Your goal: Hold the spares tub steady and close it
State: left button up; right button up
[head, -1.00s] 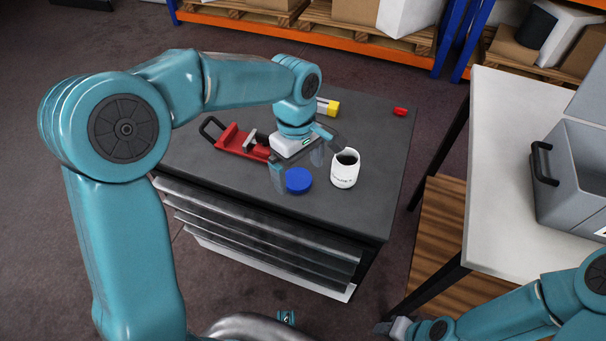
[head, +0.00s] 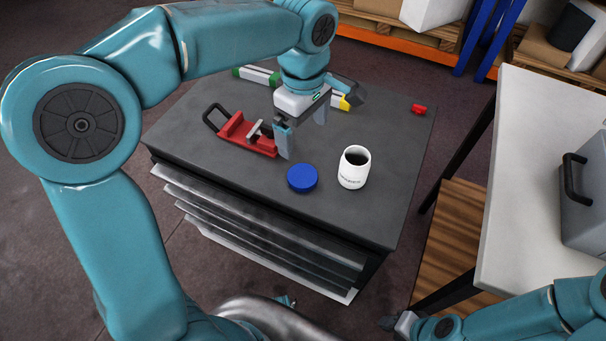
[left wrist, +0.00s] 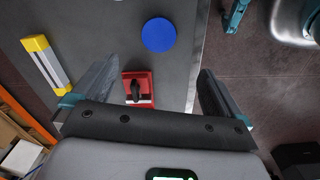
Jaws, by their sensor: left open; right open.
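The spares tub (head: 354,171) is a small white pot standing upright and uncovered on the dark table, its inside dark. A round blue lid (head: 302,178) lies flat on the table just left of it, apart from it. The lid also shows in the left wrist view (left wrist: 158,35); the tub does not. My left gripper (head: 304,134) is open and empty above the table, behind the lid and tub, touching neither. Its fingers show apart in the left wrist view (left wrist: 157,75). My right gripper (head: 388,322) is low at the bottom right, beyond the table's front edge, far from the tub.
A red clamp-like tool (head: 242,134) lies left of my left gripper. A small red piece (head: 418,109) is at the back right. A white table (head: 540,130) with a grey case (head: 590,200) stands right.

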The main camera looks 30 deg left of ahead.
pick_arm(q)
jog(key=b, duration=0.1)
send_over(303, 176)
notch_tip(303, 176, down, 9)
jog(key=shift+d+r, duration=0.1)
jog(key=shift+r, duration=0.1)
jog(key=shift+f, duration=0.35)
notch_tip(303, 176, down, 5)
jog(key=shift+f+b, duration=0.1)
jog(key=shift+b, duration=0.55)
jog(key=c, duration=1.1)
